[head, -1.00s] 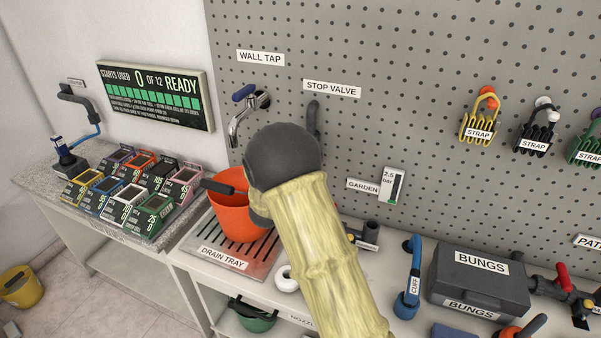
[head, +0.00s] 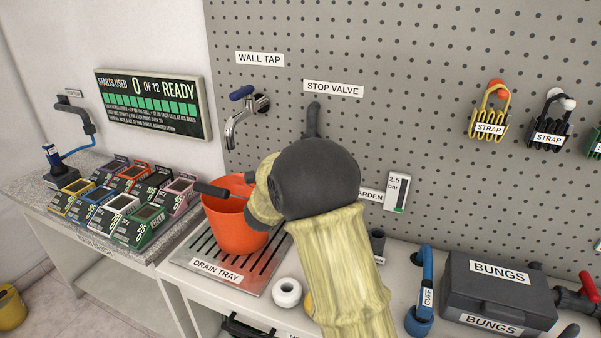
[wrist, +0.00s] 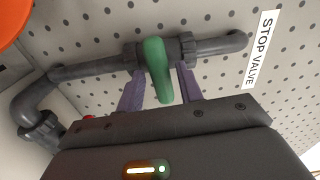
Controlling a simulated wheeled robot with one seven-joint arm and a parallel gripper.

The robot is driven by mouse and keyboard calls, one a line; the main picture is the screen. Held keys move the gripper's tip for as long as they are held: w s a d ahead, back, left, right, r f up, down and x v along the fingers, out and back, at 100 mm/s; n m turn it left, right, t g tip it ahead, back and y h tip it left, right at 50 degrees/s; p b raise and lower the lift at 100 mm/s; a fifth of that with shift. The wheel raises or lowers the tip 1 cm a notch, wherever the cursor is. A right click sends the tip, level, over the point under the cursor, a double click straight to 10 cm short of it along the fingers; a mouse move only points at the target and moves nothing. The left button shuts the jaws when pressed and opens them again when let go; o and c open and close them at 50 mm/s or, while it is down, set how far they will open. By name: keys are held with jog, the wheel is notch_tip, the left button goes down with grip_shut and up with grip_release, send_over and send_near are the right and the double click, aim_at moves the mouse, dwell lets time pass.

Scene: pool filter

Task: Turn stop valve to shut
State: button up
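The stop valve's green lever (wrist: 156,72) shows in the wrist view, on a dark grey pipe (wrist: 90,68) against the pegboard. The lever lies across the pipe's line in that picture. My gripper (wrist: 161,70) is open, with one purple finger on each side of the lever and a visible gap on both sides. In the head view my arm hides the lever and the fingers; only the pipe's upper end (head: 313,118) shows below the STOP VALVE label (head: 333,88).
An orange bucket (head: 228,228) stands on the drain tray (head: 258,282), left of my wrist. The wall tap (head: 245,112) is above it. A gauge (head: 397,192) hangs to the right.

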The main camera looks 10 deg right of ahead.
jog(key=b+v, duration=0.2)
jog(key=v, duration=0.4)
jog(key=shift+b, duration=0.3)
dwell(0.3)
jog(key=v, duration=1.7)
jog(key=shift+s+a, duration=0.1)
jog(key=shift+s, duration=0.05)
